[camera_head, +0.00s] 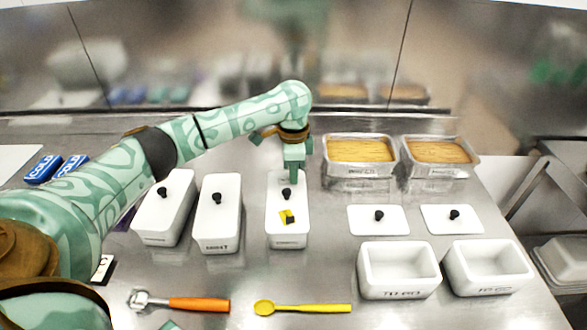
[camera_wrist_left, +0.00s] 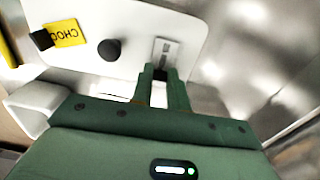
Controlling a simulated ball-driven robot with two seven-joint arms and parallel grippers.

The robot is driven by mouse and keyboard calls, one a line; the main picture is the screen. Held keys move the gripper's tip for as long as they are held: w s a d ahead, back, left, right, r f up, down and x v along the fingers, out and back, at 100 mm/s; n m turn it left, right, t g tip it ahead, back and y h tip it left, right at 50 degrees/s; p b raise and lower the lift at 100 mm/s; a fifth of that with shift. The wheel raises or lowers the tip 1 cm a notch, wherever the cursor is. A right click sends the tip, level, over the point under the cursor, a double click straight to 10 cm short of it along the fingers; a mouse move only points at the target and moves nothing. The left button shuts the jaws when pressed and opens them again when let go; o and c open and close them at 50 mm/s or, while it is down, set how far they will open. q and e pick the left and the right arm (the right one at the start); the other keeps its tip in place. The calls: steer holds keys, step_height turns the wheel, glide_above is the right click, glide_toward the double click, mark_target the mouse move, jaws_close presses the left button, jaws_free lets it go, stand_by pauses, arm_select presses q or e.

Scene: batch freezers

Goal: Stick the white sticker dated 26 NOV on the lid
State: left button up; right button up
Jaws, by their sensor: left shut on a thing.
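My left gripper (camera_head: 294,178) is over the far end of the white lid (camera_head: 287,186) of the middle tub, beyond its black knob. In the left wrist view my gripper (camera_wrist_left: 160,82) is shut on a small white sticker (camera_wrist_left: 165,51), which lies at or just over the white lid (camera_wrist_left: 120,22). I cannot tell whether it touches. Its grey print is too small to read. A yellow label marked CHOC (camera_wrist_left: 66,33) with a black patch is on the lid, on the other side of the black knob (camera_wrist_left: 109,50).
Two lidded white tubs (camera_head: 217,213) (camera_head: 165,207) stand to the left. Two filled pans (camera_head: 361,168) (camera_head: 440,175), two loose lids (camera_head: 362,226) (camera_head: 436,226) and two empty tubs (camera_head: 399,291) (camera_head: 488,288) are to the right. An orange-handled tool (camera_head: 197,304) and a yellow spoon (camera_head: 305,308) lie in front.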

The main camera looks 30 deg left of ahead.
arm_select(q)
steer(key=shift+f, duration=0.1)
stand_by(0.3)
steer(key=o, duration=1.4)
step_height(320, 180, up, 2)
steer(key=p, duration=0.2)
steer(key=shift+p, duration=0.35)
steer(key=shift+r+p, duration=2.55)
steer(key=shift+p, duration=0.8)
